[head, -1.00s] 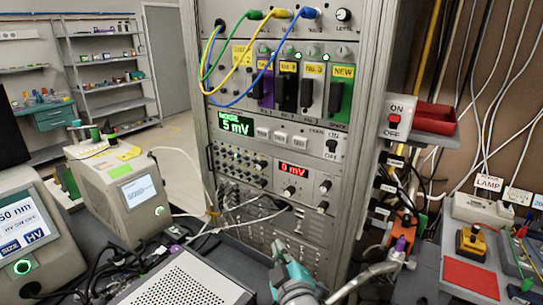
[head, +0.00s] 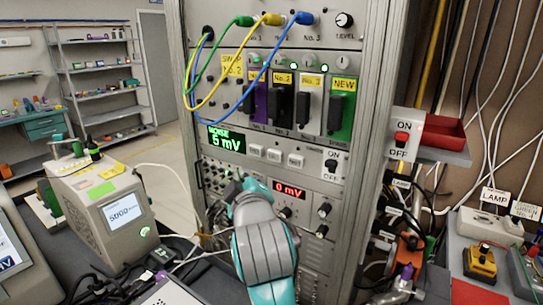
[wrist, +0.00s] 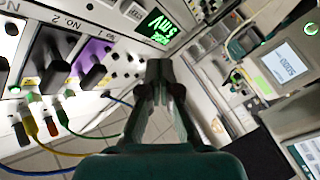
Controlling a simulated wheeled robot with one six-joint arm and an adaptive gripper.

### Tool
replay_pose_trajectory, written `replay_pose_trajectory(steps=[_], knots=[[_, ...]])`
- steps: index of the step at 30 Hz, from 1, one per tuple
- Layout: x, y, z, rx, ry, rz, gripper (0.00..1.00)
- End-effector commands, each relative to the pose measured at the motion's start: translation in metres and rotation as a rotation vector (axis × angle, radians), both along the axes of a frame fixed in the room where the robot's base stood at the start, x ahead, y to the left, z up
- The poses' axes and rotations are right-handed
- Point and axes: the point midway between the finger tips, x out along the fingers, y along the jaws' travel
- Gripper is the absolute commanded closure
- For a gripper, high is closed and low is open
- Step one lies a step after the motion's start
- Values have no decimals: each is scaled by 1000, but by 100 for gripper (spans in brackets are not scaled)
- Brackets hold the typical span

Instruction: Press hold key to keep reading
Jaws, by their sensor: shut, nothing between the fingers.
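The green readout (head: 227,140) on the rack shows a noise value of 6 mV in the head view. It also shows, tilted, in the wrist view (wrist: 158,25). To its right is a row of white keys (head: 274,155); their labels are too small to read in the head view. One white key shows at the top of the wrist view (wrist: 105,12). My gripper (head: 246,186) is in front of the rack, below the readout and keys. In the wrist view its dark fingers (wrist: 160,72) are together and empty, apart from the keys.
Yellow, green and blue cables (head: 245,60) hang across the upper modules. A red 0 mV display (head: 289,190) sits right of my gripper. An ON/OFF switch box (head: 402,137) and red tray (head: 442,136) are at right. A grey instrument (head: 110,205) stands at left.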

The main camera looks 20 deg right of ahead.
Motion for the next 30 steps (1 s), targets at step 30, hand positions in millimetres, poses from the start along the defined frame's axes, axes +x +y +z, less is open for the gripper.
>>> replay_pose_trajectory(steps=[30], knots=[[44, -61, 0, 0, -1, -1, 100]])
